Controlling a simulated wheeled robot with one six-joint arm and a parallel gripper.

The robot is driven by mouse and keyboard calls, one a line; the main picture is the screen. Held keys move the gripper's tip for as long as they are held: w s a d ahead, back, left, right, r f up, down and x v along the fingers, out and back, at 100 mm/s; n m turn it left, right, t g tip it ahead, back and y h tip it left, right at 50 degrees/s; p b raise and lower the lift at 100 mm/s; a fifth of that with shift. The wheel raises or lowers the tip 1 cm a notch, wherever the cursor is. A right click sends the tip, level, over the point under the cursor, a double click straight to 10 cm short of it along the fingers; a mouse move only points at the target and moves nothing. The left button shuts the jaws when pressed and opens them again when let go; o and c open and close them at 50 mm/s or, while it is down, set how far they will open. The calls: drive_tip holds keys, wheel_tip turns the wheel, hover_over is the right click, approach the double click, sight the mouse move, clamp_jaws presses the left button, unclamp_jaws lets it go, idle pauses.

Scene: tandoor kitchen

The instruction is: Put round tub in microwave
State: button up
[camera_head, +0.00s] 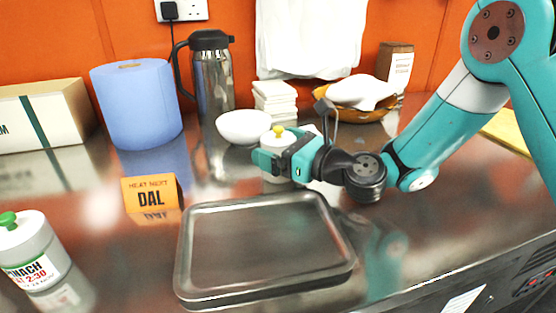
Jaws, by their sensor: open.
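A round white tub with a yellow-knobbed lid (278,137) stands upright on the steel counter, in front of the white bowl. My gripper (283,158) is open at this tub, with its fingers across the tub's side. They hide much of its body and any label, and I cannot tell whether they touch it. A second round tub (32,252) with a green-knobbed lid stands at the front left; its label reads in part "NACH" and "2:30". An orange sign (151,194) reads "HEAT NEXT DAL". No microwave is clearly visible.
An empty steel tray (265,291) lies in front of my gripper. Behind stand a blue paper roll (137,104), a steel flask (213,85), a white bowl (243,127), stacked white containers (275,101) and a basket (345,109) with white cloth. A box (42,116) stands left.

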drive_tip(key=c, duration=1.2)
